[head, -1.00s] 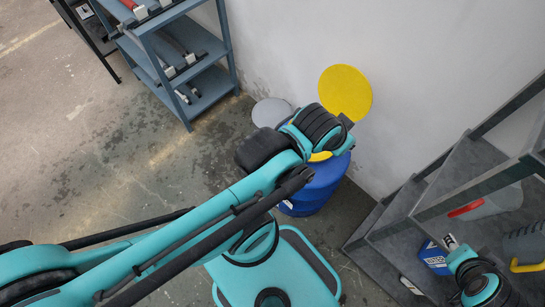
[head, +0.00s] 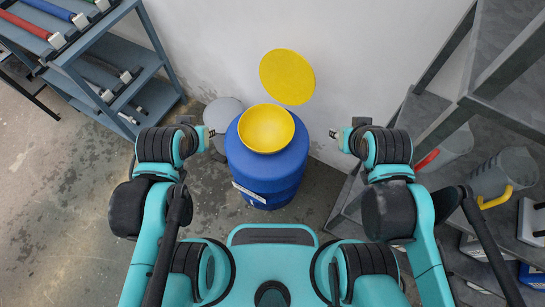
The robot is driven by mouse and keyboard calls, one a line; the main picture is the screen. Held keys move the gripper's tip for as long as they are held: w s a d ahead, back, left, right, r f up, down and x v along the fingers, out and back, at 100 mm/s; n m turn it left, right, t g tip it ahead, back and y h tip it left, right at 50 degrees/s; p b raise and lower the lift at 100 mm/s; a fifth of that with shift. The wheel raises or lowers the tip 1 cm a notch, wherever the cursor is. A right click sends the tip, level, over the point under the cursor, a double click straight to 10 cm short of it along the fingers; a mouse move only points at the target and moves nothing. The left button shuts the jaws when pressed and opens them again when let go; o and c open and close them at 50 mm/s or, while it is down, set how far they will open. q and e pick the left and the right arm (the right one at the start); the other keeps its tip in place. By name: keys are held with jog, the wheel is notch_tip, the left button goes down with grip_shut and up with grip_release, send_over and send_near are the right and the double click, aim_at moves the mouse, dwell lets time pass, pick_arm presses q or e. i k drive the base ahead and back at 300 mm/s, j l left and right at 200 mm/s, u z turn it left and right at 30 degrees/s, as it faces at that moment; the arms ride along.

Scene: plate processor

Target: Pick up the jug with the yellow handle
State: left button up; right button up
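The jug with the yellow handle (head: 508,168) is grey and stands on the grey shelf unit at the right of the head view. Its yellow handle (head: 495,198) is on the near side. My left gripper (head: 206,136) is on the barrel's other side. Both look empty, but their fingers are too small to judge.
A blue barrel (head: 266,185) with a yellow bowl-shaped top (head: 266,127) stands between my arms. A yellow disc (head: 287,77) is by the wall. A blue-grey rack (head: 105,48) of tools is at left. The grey shelf unit (head: 440,110) has uprights and boards around the jugs.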

aim_at(513, 169)
jog(key=k, duration=0.1)
jog(key=k+z, duration=0.3)
jog(key=z, duration=0.15)
jog(key=k+l+z, duration=0.15)
jog(key=z, duration=0.25)
jog(key=i+j+z, duration=0.1)
jog(key=j+z, duration=0.15)
jog(key=z, duration=0.2)
jog(key=j+z, duration=0.25)
jog(key=z, duration=0.25)
jog(key=j+z, duration=0.3)
jog(key=z, duration=0.15)
jog(key=i, duration=0.3)
